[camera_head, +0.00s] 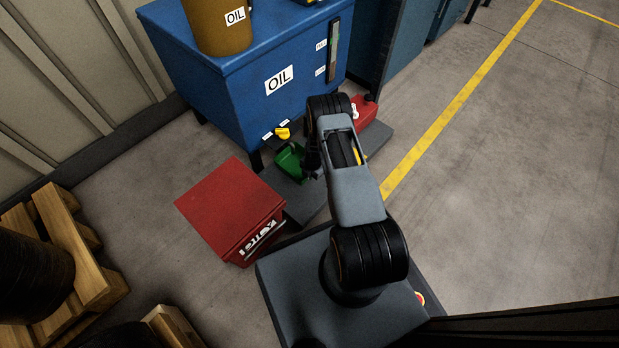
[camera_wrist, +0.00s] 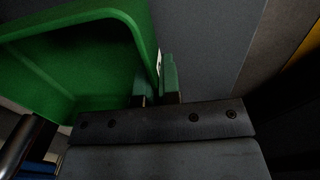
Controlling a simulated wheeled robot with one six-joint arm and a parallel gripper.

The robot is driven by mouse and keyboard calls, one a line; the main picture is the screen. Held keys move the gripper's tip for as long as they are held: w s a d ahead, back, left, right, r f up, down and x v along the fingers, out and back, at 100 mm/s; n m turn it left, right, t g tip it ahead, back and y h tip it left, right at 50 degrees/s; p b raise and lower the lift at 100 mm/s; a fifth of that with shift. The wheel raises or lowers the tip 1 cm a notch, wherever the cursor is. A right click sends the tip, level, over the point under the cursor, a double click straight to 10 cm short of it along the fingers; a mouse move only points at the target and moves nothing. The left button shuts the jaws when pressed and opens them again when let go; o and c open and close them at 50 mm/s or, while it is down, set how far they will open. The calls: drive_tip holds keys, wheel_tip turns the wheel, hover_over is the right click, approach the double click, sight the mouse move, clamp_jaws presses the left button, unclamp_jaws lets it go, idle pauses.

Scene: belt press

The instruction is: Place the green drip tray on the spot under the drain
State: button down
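The green drip tray (camera_head: 289,162) is in front of the blue OIL tank, just below the yellow drain handle (camera_head: 283,133). My gripper (camera_head: 312,163) is at the tray's right side, partly hidden by my arm. In the wrist view the open green tray (camera_wrist: 75,60) fills the upper left. My gripper (camera_wrist: 157,88) has its two fingers on either side of the tray's wall, closed on it. The drain outlet and the spot under it cannot be made out. I cannot tell whether the tray touches the surface below.
The blue OIL tank (camera_head: 235,100) stands behind the tray. A red box (camera_head: 228,205) is at the left front, close to the tray. A red can (camera_head: 364,112) stands at the right on a dark grey base (camera_head: 378,138). Pallets (camera_head: 70,240) are at far left. Floor right is clear.

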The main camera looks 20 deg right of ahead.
drive_tip(key=f+b, duration=0.1)
drive_tip(key=f, duration=0.1)
drive_tip(key=w+f+b, duration=0.1)
drive_tip(key=f+b, duration=0.1)
drive_tip(key=shift+d, duration=0.1)
drive_tip(key=c, duration=1.7)
unclamp_jaws()
drive_tip(key=shift+s+f, duration=0.1)
drive_tip(key=o, duration=0.4)
